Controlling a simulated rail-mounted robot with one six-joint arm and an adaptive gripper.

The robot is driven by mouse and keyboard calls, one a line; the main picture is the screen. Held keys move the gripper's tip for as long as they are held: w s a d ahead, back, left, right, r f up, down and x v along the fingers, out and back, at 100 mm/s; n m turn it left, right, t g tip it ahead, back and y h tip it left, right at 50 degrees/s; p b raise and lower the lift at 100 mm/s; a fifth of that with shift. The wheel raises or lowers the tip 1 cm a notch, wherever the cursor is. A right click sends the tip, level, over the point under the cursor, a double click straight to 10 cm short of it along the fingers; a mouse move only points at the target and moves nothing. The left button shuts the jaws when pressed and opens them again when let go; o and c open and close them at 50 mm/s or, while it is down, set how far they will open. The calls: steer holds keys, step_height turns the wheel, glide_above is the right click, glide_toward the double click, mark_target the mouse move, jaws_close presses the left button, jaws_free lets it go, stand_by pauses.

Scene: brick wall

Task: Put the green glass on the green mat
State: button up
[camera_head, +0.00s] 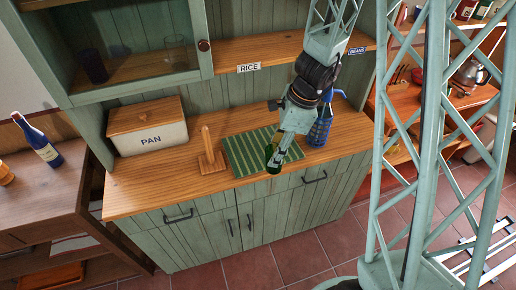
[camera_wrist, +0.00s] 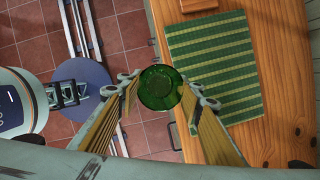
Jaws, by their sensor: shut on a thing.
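The green glass (camera_head: 272,163) is between the fingers of my gripper (camera_head: 279,152), which is shut on it. In the wrist view the glass (camera_wrist: 160,90) shows end-on between the two fingertips (camera_wrist: 162,84). The green striped mat (camera_head: 243,152) lies flat on the wooden counter. In the wrist view the mat (camera_wrist: 215,60) is to the right of the glass, and the glass overlaps the counter's front edge and the floor. In the head view the glass covers a spot by the mat's right front corner. Its exact height above the counter is hard to tell.
A wooden stand with an upright peg (camera_head: 211,160) is left of the mat. A blue patterned jug (camera_head: 321,129) stands to the right, close by my gripper. A PAN bread box (camera_head: 148,130) sits at the back left. The counter front is bare.

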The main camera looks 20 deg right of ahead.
steer(key=shift+w, duration=0.1)
steer(key=w+f+p, duration=0.1)
steer(key=w+p, duration=0.3)
steer(key=w, duration=1.1)
steer(key=shift+w+f, duration=0.25)
steer(key=shift+w, duration=0.15)
steer(key=shift+d+f, duration=0.1)
steer(key=shift+f, duration=1.65)
steer(key=shift+f, duration=0.15)
steer(key=o, duration=1)
